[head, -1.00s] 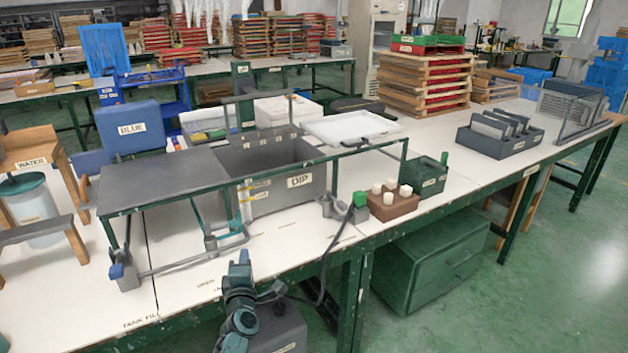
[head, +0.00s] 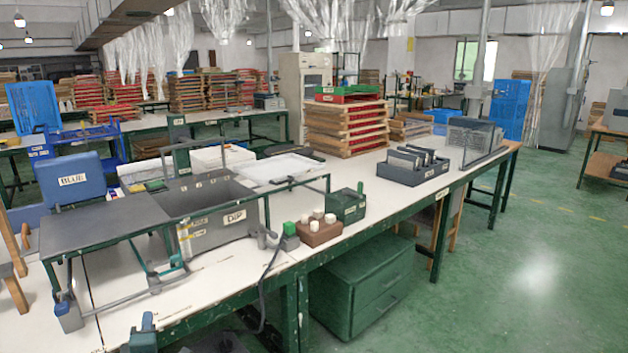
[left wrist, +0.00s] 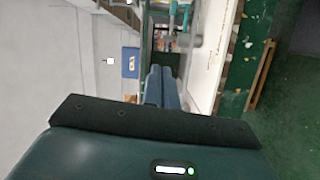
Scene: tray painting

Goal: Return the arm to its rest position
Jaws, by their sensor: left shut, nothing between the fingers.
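My left gripper (head: 147,320) shows at the bottom edge of the head view, in front of the long white worktable (head: 215,285). Only its dark teal end part is in the picture; the rest of the arm is cut off or hard to make out. In the left wrist view its two fingers (left wrist: 160,72) lie side by side, shut, with nothing held. My right gripper is not in view.
A grey DIP tank (head: 225,222) in a green frame, a brown block (head: 320,235) with white pegs and a dark rack (head: 412,168) stand on the table. A green drawer cabinet (head: 365,285) stands below. The floor to the right is open.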

